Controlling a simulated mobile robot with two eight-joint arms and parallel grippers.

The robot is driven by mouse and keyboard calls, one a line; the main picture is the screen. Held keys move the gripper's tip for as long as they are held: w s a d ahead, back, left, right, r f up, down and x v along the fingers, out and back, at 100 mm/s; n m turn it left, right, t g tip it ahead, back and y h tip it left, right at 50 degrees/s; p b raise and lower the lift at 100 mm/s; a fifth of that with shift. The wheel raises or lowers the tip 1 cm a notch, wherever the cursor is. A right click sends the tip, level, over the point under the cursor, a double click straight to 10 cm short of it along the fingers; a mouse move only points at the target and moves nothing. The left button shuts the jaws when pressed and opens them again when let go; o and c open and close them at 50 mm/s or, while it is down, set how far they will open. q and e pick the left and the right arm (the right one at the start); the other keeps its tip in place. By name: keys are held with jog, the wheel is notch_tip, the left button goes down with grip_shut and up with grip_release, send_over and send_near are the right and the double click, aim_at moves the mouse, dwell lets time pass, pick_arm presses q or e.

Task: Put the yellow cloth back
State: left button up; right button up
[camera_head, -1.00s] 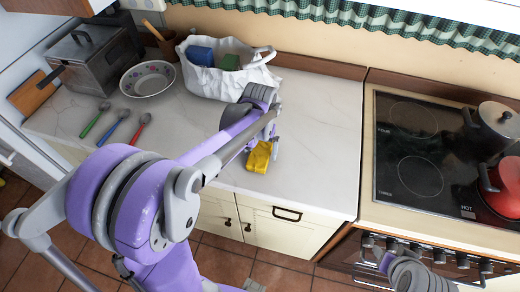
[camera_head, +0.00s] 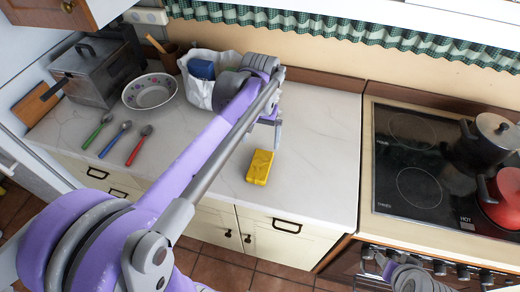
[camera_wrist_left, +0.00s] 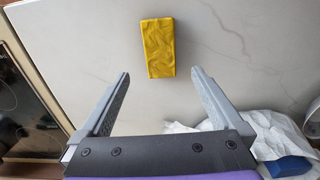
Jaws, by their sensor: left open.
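The yellow cloth (camera_head: 260,167), a folded rectangular block, lies on the pale counter near its front edge. My left gripper (camera_head: 276,136) is above the counter just behind the cloth, apart from it. In the left wrist view the gripper (camera_wrist_left: 159,74) is open and empty. There the cloth (camera_wrist_left: 158,48) lies on the counter beyond the fingertips, roughly centred between them. My right gripper (camera_head: 384,262) shows only partly, low in front of the stove; its jaws are not clear.
A white bag (camera_head: 197,92) with a blue item (camera_head: 202,69) stands at the back, partly behind my left arm. A patterned bowl (camera_head: 149,91), several spoons and a metal box (camera_head: 98,72) are on the left. The stove (camera_head: 415,165) bears pots. The counter right of the cloth is clear.

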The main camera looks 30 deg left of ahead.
pick_arm(q)
jog(key=s+d+f+m+t, duration=0.1)
jog(key=s+d+f+t, duration=0.2)
jog(key=s, duration=0.3)
jog(key=s+d+f+m+t, duration=0.1)
jog(key=s+d+f+t, duration=0.2)
jog(key=s, duration=0.4)
jog(key=shift+d+f+m, duration=0.3)
jog(key=shift+d+f, duration=0.1)
jog(key=shift+f, duration=0.15)
